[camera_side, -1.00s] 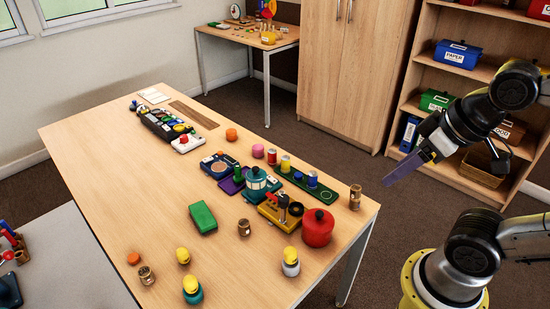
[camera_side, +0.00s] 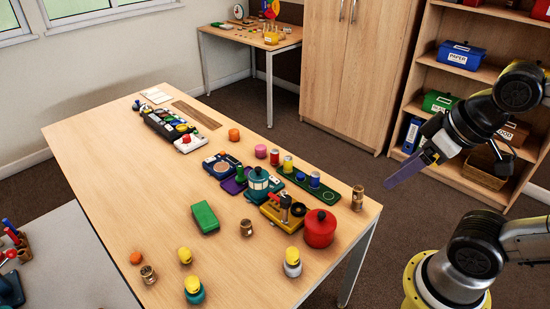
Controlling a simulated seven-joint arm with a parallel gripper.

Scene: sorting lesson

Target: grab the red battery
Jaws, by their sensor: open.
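A small red battery (camera_side: 274,157) stands upright at the far end of a long green tray (camera_side: 327,195) on the wooden table. A yellow battery (camera_side: 287,164) and blue batteries (camera_side: 314,180) stand along the same tray. My gripper (camera_side: 404,168), with translucent purplish fingers, hangs in the air to the right, past the table's right edge and well apart from the red battery. It is open, and I see nothing between its fingers. One finger largely covers the other from this side.
A small brown jar (camera_side: 358,197) is by the right corner. A shelf (camera_side: 455,70) stands behind my arm.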

